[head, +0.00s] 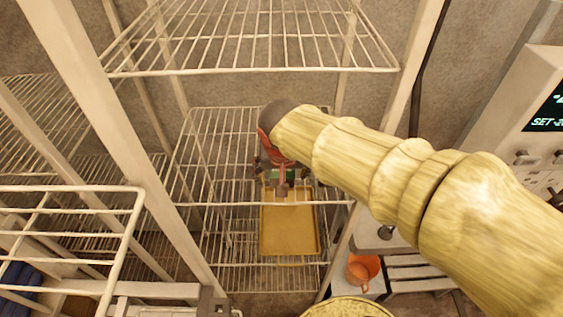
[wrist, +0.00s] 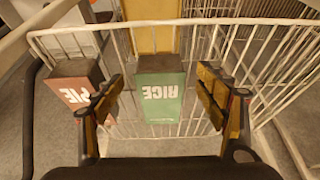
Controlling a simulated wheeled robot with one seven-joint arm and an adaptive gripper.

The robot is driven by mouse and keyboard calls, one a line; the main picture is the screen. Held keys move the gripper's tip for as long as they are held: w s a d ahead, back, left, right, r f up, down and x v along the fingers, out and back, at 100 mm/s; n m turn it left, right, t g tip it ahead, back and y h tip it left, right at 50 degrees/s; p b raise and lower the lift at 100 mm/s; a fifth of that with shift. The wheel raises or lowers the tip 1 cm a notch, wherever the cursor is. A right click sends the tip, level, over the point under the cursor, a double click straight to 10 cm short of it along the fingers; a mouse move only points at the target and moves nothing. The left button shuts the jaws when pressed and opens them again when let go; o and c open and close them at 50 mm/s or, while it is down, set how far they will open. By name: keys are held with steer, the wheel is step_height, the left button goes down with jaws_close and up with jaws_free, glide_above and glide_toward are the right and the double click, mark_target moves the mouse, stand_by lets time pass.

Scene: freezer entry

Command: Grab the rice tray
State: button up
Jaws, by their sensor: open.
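The rice tray is a green box with RICE lettering, upside down in the wrist view (wrist: 160,92). It lies on a wire shelf. My gripper (wrist: 160,78) is open, with one finger to the left of the rice tray and one to the right; there is a gap on each side. In the head view my gripper (head: 283,180) hangs over the shelf, and only a little green of the rice tray shows behind it. I cannot tell the height between the fingers and the tray.
A reddish box with PIE-like letters (wrist: 75,88) stands left of the rice tray in the wrist view, close to the left finger. A yellow tray (head: 290,228) is near the rice tray. Wire shelves (head: 250,70) and posts surround the arm. An orange mug (head: 361,272) stands lower right.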

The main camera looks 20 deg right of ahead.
steer(key=shift+w+d, duration=0.25)
steer(key=shift+w, duration=0.4)
steer(key=shift+w+d, duration=0.2)
steer(key=shift+w, duration=0.45)
steer(key=w, duration=0.1)
steer(key=w+d, duration=0.1)
steer(key=shift+w, duration=0.4)
steer(key=shift+x, duration=1.5)
steer(key=shift+s+a, duration=0.1)
steer(key=shift+a, duration=0.05)
steer(key=shift+c, duration=1.2)
steer(key=c, duration=1.3)
